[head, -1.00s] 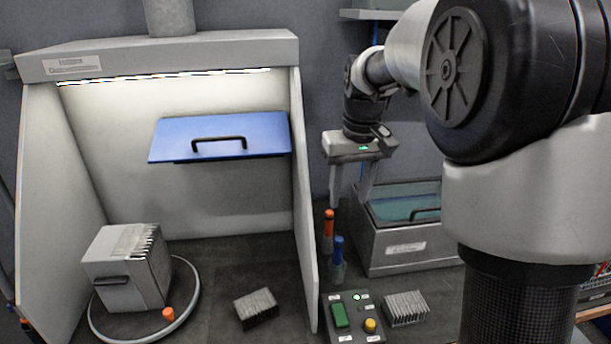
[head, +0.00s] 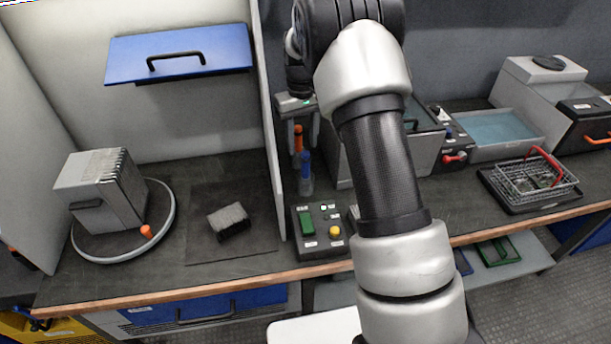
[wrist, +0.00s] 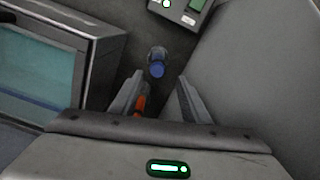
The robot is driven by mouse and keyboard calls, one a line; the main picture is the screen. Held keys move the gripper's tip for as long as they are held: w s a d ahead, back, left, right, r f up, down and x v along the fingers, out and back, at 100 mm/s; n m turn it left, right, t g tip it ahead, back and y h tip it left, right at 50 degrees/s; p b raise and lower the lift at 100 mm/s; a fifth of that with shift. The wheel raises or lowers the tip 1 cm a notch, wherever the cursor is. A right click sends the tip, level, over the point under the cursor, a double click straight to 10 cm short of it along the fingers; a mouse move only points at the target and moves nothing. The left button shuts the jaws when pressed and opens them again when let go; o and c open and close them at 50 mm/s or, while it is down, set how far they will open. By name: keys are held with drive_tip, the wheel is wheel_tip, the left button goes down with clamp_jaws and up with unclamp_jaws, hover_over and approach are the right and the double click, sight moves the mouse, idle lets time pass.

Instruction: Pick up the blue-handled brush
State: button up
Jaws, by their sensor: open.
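The blue-handled brush (head: 306,162) stands upright on the bench just right of the hood's side panel, in a holder that is hard to make out. In the wrist view its blue end (wrist: 157,70) shows just beyond the fingertips, roughly centred between them. An orange-handled brush (head: 298,138) stands behind it; in the wrist view its orange handle (wrist: 139,104) is partly hidden by the left finger. My gripper (head: 299,142) points down over the brushes, open and empty. In the wrist view my gripper (wrist: 159,80) has its fingers apart, with nothing held.
The hood's side panel (head: 270,140) is close on the left. A tank with a teal lid (wrist: 35,80) stands beside the gripper. A wire basket (head: 535,178) sits far right.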

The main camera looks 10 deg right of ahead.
sight(302, 152)
wheel_tip(302, 152, down, 4)
drive_tip(key=shift+r, duration=0.2)
drive_tip(key=shift+s+d+f+b, duration=0.1)
drive_tip(key=shift+d+f+b, duration=0.05)
drive_tip(key=shift+f, duration=0.75)
drive_tip(key=shift+s+d+f+b, duration=0.1)
drive_tip(key=shift+f+b, duration=0.1)
drive_tip(key=shift+f, duration=0.7)
drive_tip(key=shift+s+d+f+b, duration=0.1)
drive_tip(key=shift+d+f+b, duration=0.05)
drive_tip(key=shift+f, duration=0.75)
drive_tip(key=shift+c, duration=0.3)
drive_tip(key=c, duration=1)
